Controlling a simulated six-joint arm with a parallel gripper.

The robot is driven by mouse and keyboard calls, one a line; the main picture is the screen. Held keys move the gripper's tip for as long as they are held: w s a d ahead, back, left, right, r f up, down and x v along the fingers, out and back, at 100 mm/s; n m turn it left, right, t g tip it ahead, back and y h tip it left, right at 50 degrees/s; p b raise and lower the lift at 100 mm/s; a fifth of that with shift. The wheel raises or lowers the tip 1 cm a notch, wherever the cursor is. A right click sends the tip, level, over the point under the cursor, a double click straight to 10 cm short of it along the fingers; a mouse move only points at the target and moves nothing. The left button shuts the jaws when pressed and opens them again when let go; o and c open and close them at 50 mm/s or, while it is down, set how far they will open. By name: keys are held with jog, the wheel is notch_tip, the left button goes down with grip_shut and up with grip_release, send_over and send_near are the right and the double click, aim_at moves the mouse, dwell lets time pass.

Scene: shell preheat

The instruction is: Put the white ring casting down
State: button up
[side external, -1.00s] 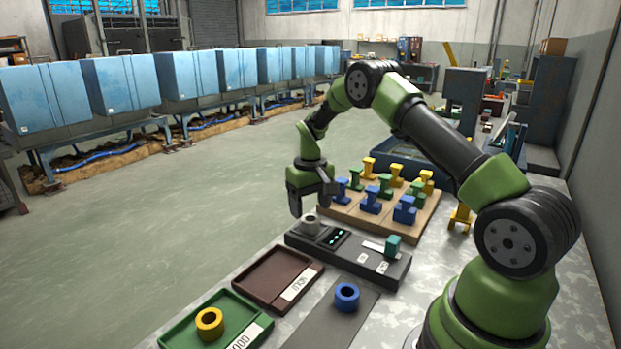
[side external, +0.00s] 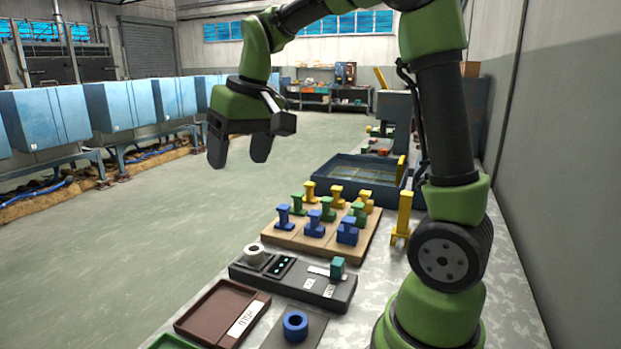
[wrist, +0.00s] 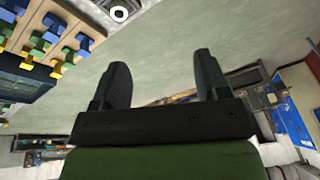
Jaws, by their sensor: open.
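The white ring casting (side external: 254,253) rests on the left end of the dark grey heater block (side external: 300,284) in the side view, beside a small panel with lit green dots. It also shows at the top of the wrist view (wrist: 120,13). My gripper (side external: 240,165) is open and empty, raised high above and to the left of the block, well apart from the ring. In the wrist view its two fingers (wrist: 162,82) are spread with nothing between them.
A wooden board (side external: 335,245) with blue, green and yellow pieces stands behind the block. A brown tray (side external: 205,318) and a blue ring (side external: 295,325) on a grey mat lie in front. A blue bin (side external: 325,175) and a yellow post (side external: 403,215) are further back.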

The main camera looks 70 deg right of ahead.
jog(key=s+a+t+y, duration=0.1)
jog(key=s+a, duration=0.3)
jog(key=s, duration=0.4)
jog(key=s+a+t, duration=0.2)
jog(key=s+a, duration=0.2)
jog(key=s, duration=0.4)
jog(key=shift+a+r+t+y, duration=0.35)
jog(key=shift+r+t+y, duration=0.05)
dwell(0.9)
